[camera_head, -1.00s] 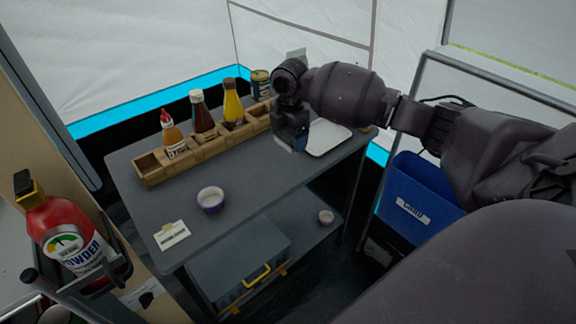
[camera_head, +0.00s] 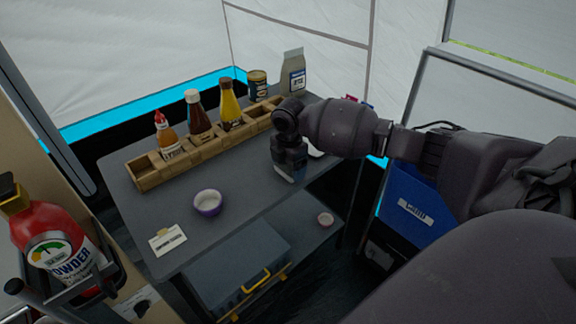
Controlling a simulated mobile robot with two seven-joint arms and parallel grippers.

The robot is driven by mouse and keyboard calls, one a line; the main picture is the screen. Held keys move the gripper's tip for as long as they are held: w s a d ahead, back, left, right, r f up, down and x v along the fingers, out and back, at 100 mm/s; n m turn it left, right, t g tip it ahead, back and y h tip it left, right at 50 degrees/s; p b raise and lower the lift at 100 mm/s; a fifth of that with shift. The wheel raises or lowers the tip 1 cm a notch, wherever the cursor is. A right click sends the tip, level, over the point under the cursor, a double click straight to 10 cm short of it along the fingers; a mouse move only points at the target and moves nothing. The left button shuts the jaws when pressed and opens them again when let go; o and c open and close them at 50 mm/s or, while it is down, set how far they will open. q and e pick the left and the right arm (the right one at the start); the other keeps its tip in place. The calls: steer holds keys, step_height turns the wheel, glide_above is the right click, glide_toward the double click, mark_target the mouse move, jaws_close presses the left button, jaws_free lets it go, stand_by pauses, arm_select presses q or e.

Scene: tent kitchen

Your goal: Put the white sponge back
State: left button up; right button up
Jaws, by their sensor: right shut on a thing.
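My right gripper (camera_head: 287,172) points down over the right part of the grey table (camera_head: 235,180), at the end of my dark arm. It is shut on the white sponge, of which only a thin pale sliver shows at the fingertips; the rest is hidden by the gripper. I cannot tell whether the sponge touches the table. A white tray (camera_head: 315,151) lies just right of the gripper, mostly covered by my arm. My left gripper is not in view.
A wooden rack (camera_head: 150,174) with several sauce bottles runs along the table's back. A purple bowl (camera_head: 207,203) and a white label card (camera_head: 167,240) stand at the front left. A carton (camera_head: 292,72) and a can (camera_head: 257,84) stand behind. A blue bin (camera_head: 416,208) hangs at right.

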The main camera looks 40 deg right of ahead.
steer(key=shift+f, duration=0.15)
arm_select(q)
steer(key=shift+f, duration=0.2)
arm_select(e)
steer(key=o, duration=0.8)
steer(key=shift+c, duration=0.2)
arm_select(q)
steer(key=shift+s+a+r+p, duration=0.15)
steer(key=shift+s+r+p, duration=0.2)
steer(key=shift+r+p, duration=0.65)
arm_select(e)
step_height(320, 180, up, 12)
steer(key=shift+r, duration=0.25)
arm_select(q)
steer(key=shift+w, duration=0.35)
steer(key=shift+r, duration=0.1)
